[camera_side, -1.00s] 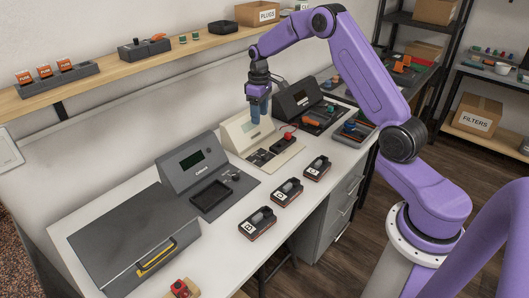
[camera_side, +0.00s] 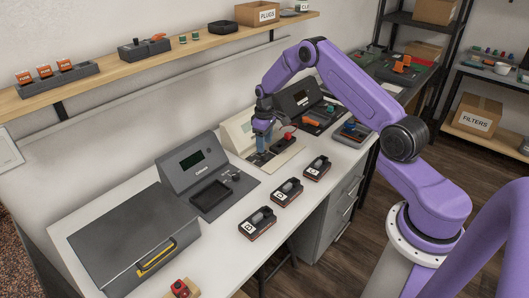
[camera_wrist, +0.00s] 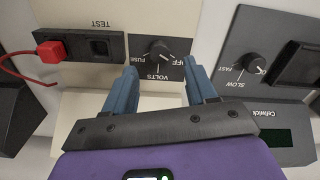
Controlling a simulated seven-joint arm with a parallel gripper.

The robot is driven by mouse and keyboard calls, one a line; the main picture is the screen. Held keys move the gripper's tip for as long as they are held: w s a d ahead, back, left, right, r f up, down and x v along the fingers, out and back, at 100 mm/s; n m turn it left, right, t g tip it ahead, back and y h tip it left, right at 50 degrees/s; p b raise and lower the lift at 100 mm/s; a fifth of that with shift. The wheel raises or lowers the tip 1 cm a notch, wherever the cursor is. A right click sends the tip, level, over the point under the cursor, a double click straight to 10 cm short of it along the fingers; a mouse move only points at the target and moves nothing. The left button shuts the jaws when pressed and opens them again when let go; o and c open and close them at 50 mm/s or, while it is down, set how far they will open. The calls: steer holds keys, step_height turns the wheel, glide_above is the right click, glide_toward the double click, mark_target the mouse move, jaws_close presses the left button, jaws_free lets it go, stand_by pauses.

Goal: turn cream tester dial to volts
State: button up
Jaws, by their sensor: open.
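The cream tester (camera_side: 234,130) stands on the white bench, between two dark grey units. Its black dial (camera_wrist: 159,52) sits on a dark plate marked FUSE, OFF and VOLTS in the wrist view, which shows the labels upside down. I cannot read clearly which mark the dial points to. My gripper (camera_side: 262,150) is low over the tester's front panel. In the wrist view my gripper (camera_wrist: 161,76) is open, with one blue finger on each side of the dial plate's near edge. The dial lies just beyond the fingertips, apparently untouched.
A red plug (camera_wrist: 51,51) with a red lead sits in the tester's TEST panel beside the dial. A grey Cellwick unit (camera_wrist: 265,50) with a SLOW/FAST knob is close on the other side. Several small labelled devices (camera_side: 287,191) lie along the bench front.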

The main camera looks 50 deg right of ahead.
mark_target(264, 154)
steer(key=shift+f, duration=2.5)
jaws_close()
